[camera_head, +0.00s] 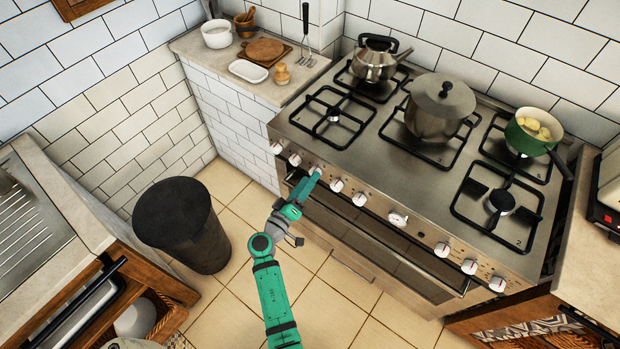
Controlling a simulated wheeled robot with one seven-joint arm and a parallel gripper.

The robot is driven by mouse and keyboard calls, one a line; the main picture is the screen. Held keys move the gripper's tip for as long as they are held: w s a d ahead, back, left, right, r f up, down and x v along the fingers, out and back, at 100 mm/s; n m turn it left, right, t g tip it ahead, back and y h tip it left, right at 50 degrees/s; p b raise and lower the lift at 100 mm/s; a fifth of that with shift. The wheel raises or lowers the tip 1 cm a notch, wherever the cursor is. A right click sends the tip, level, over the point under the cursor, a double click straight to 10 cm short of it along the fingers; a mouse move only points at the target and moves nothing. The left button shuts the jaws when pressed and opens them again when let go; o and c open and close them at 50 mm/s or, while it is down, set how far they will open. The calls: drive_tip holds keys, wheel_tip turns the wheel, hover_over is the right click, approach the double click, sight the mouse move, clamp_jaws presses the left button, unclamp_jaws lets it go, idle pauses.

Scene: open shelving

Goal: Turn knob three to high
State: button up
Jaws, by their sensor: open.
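The stove (345,215) has a row of white knobs along its steel front panel. The third knob from the left (316,170) is at my gripper's fingertips and partly hidden by them. My gripper (312,180) is open and reaches up to this knob from the front. I cannot tell whether its fingers touch the knob, or how the knob is turned. To the left are the first knob (275,147) and second knob (295,160). To the right are the fourth knob (337,185) and fifth knob (360,199).
A kettle (375,62), a steel pot (438,112) and a green pan (530,135) stand on the stove. The oven handle (375,243) runs below the knobs, close under my gripper. A dark bin (180,225) stands left of my arm. Tiled floor is clear around my arm.

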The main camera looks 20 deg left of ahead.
drive_tip(key=shift+w+d, duration=0.1)
drive_tip(key=shift+w, duration=0.85)
